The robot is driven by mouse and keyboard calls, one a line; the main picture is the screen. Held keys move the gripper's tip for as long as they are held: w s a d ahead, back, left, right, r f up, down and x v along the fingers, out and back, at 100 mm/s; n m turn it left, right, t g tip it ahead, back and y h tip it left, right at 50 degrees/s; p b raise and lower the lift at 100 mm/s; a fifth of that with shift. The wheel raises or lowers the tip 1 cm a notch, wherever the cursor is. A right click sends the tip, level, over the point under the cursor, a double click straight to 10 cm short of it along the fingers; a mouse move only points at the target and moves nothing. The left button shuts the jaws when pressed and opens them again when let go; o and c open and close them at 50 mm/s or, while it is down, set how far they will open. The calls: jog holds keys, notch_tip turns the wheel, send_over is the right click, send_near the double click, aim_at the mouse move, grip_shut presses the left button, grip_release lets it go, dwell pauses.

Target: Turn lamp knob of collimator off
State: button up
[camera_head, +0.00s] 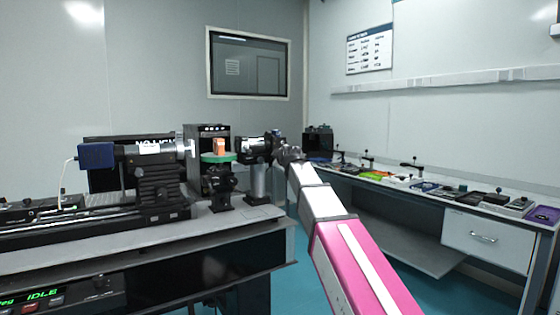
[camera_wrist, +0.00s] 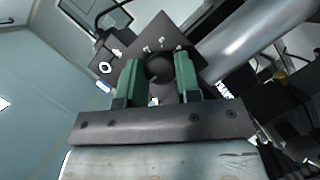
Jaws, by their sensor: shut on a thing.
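In the wrist view, a dark round lamp knob (camera_wrist: 158,72) sits on a black panel (camera_wrist: 205,50) with white markings. My gripper (camera_wrist: 158,60) has its two green fingers on either side of the knob, shut on it. Part of the knob is hidden between the fingers. In the head view, the end of my arm reaches the right end of the black collimator (camera_head: 253,146), which stands on a light post at the right of the optical table. The knob cannot be made out there. Which way it is turned is unclear.
A green round stage (camera_head: 218,158) with an orange block (camera_head: 220,146) stands left of the collimator. A large black instrument (camera_head: 160,175) is farther left on the optical table (camera_head: 235,220). A side bench (camera_head: 420,186) with small parts runs along the right wall.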

dwell(0.4)
jog(key=o, duration=0.9)
jog(key=v, duration=1.1)
jog(key=shift+f, duration=0.15)
